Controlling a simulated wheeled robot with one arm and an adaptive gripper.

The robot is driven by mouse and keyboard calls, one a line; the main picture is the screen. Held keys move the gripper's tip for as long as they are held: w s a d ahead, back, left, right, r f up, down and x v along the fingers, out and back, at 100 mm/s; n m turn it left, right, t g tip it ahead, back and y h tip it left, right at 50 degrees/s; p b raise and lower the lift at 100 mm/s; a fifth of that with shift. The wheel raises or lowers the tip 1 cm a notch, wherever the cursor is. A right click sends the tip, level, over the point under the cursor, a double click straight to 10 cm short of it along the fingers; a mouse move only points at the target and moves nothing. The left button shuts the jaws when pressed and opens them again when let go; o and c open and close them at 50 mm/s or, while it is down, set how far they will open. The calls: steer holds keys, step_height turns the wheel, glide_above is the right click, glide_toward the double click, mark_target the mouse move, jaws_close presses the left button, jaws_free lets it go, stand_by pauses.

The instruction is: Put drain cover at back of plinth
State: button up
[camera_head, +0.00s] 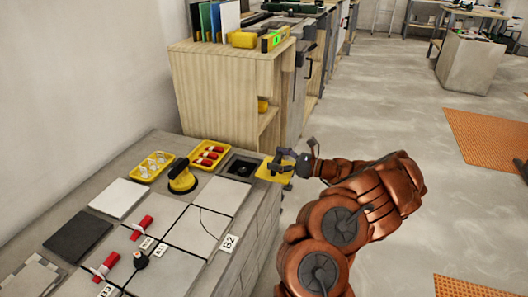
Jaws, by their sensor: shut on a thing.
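My gripper (285,164) is at the right edge of the plinth (255,214), shut on a flat yellow piece (270,171). I cannot tell if this piece is the drain cover. A dark square drain area (239,167) with a small grey patch is set in the plinth top, just left of the yellow piece. The gripper fingers and arm partly hide the held piece. Whether it touches the plinth is unclear.
On the plinth are a yellow suction tool (181,178), a yellow tray with red items (208,153), a yellow tray with pale items (152,166), tiles (110,198) and red clips (143,227). A wooden cabinet (222,90) stands behind.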

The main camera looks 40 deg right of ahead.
steer(key=shift+s+d+r, duration=0.1)
steer(key=shift+s, duration=0.2)
steer(key=shift+a+r, duration=0.1)
steer(key=shift+a, duration=0.15)
steer(key=w+a+r+n+g+y, duration=0.2)
steer(key=w+a+r, duration=0.1)
steer(key=a, duration=0.8)
steer(key=w+a+r+n+g+y+p, duration=0.1)
steer(key=w+a+r+y, duration=0.15)
steer(key=a, duration=0.85)
steer(key=w+a+r+n+g+y, duration=0.1)
steer(key=w+a+r+n+g, duration=0.15)
steer(key=a, duration=0.85)
step_height(320, 180, up, 28)
steer(key=p, duration=3.5)
steer(key=shift+w+f+m+t+p, duration=0.25)
steer(key=shift+m+t+p, duration=0.1)
steer(key=shift+m, duration=0.1)
steer(key=shift+d, duration=0.1)
